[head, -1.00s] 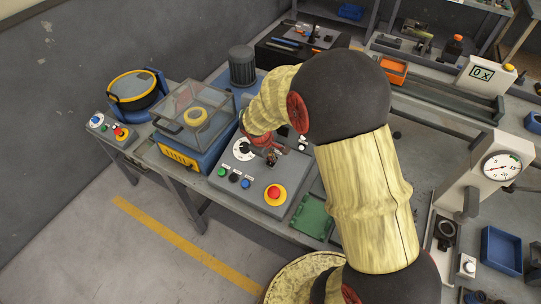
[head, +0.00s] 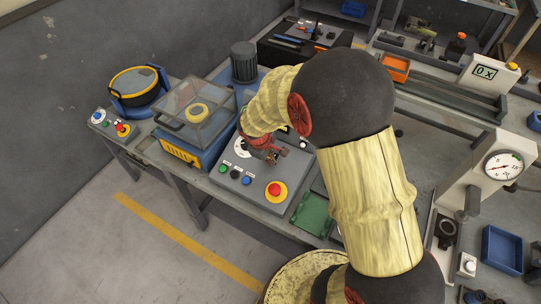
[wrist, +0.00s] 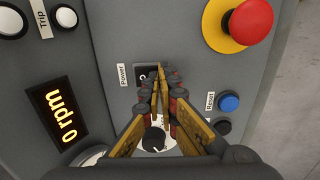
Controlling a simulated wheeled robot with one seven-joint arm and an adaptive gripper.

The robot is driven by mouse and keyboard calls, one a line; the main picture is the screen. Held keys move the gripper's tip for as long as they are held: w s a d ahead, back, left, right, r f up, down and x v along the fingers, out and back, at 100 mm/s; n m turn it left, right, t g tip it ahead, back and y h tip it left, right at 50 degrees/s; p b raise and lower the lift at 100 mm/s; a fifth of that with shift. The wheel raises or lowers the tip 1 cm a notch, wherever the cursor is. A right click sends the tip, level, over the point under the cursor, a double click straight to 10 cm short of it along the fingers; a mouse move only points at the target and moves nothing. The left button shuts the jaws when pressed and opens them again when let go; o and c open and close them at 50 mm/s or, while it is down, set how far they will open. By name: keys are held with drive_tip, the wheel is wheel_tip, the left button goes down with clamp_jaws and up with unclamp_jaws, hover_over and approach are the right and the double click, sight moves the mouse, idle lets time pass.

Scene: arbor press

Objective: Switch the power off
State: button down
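The grey control panel (head: 228,181) stands on the bench in the head view, with my gripper (head: 268,158) low over its upper part. In the wrist view, the small black power switch (wrist: 144,76) sits beside the label "Power". My gripper (wrist: 159,72) has its fingertips together at the right side of this switch, with nothing seen between them. The fingers cover part of the switch, so its position and any contact are unclear. The display (wrist: 58,114) reads 0 rpm.
A red mushroom button (wrist: 247,20) on a yellow base lies to the upper right of the switch. A blue Reset button (wrist: 229,102) and a black button (wrist: 222,126) sit at right. A black knob (wrist: 153,139) lies below the fingers. A clear-lidded box (head: 195,115) stands left of the panel.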

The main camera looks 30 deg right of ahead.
drive_tip(key=w+d+p+v, duration=0.1)
drive_tip(key=v, duration=0.5)
drive_tip(key=w+d+r+p+v, duration=0.1)
drive_tip(key=v, duration=0.6)
drive_tip(key=shift+s+r+p, duration=0.2)
drive_tip(key=shift+p, duration=0.15)
drive_tip(key=shift+a, duration=0.15)
drive_tip(key=shift+s+a+f+t+h+p, duration=0.25)
drive_tip(key=shift+s+a+t+h+p, duration=0.55)
drive_tip(key=shift+p, duration=3)
drive_tip(key=shift+s+a+f+g, duration=0.1)
drive_tip(key=shift+s+a+g, duration=0.05)
drive_tip(key=shift+s+g, duration=0.2)
drive_tip(key=x, duration=1.3)
drive_tip(key=shift+w+a+f+b, duration=0.1)
drive_tip(key=shift+w+f+b, duration=0.1)
drive_tip(key=shift+f+b, duration=0.25)
